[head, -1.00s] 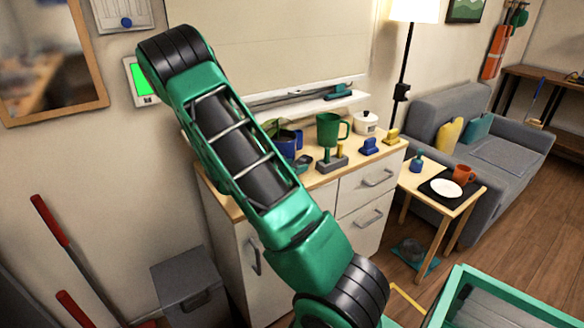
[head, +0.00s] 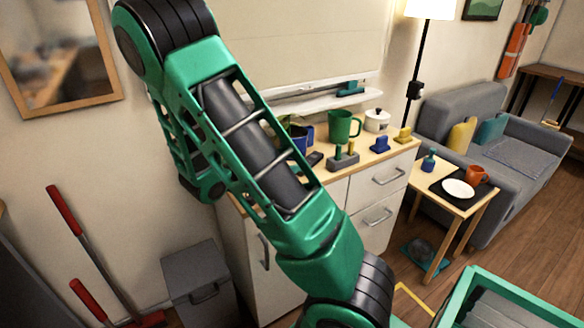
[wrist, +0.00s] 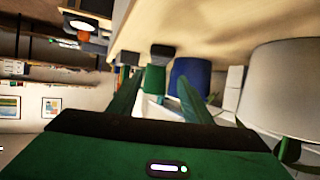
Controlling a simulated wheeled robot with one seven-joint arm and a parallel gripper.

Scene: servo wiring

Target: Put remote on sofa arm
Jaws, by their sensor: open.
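A small dark object (head: 315,158), possibly the remote, lies on the cabinet top beside my arm; it is too small to be sure. The grey sofa (head: 480,105) stands at the right in the head view, with its near arm (head: 486,222) partly behind the side table. My gripper (wrist: 160,78) is open in the wrist view, its two green fingers apart. Nothing is clearly held. A green shape and a blue shape (wrist: 190,72) show beyond the fingers. In the head view my arm crosses the cabinet, and the gripper is not visible there.
The cabinet (head: 335,205) carries a green jug (head: 344,126), a grey block with pegs (head: 343,158), a white pot (head: 377,121) and small blue and yellow items. A side table (head: 445,200) with plate and orange mug stands before the sofa. A grey bin (head: 200,285) is at lower left.

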